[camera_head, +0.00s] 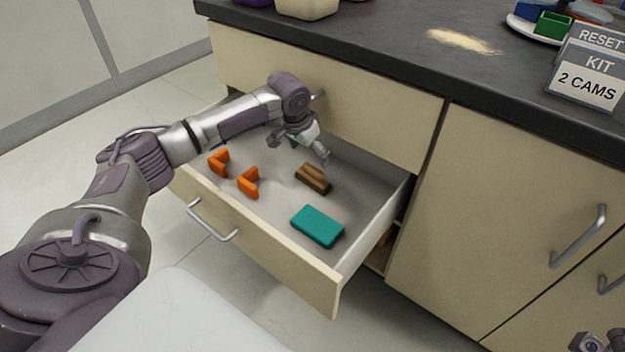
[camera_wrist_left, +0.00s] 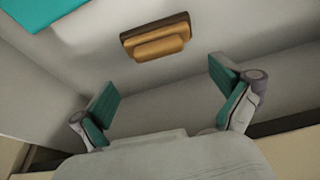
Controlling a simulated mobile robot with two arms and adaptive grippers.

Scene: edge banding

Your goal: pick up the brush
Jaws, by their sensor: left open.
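The brush (camera_head: 313,178), brown with a lighter wooden handle block on top, lies in the open drawer. It also shows in the left wrist view (camera_wrist_left: 157,38), ahead of the fingers and apart from them. My left gripper (camera_head: 308,151) is over the back part of the drawer, behind the brush in the head view. In the left wrist view its two green-padded fingers (camera_wrist_left: 166,92) are spread wide with nothing between them. A small part of my right gripper (camera_head: 601,342) shows at the bottom right corner; its fingers cannot be made out.
A teal block (camera_head: 318,226) lies in the drawer near its front right. Two orange angled pieces (camera_head: 248,182) (camera_head: 219,162) lie left of the brush. Drawer walls (camera_head: 370,232) surround them. The dark countertop (camera_head: 380,50), with a pale dust pile (camera_head: 462,41), overhangs behind.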

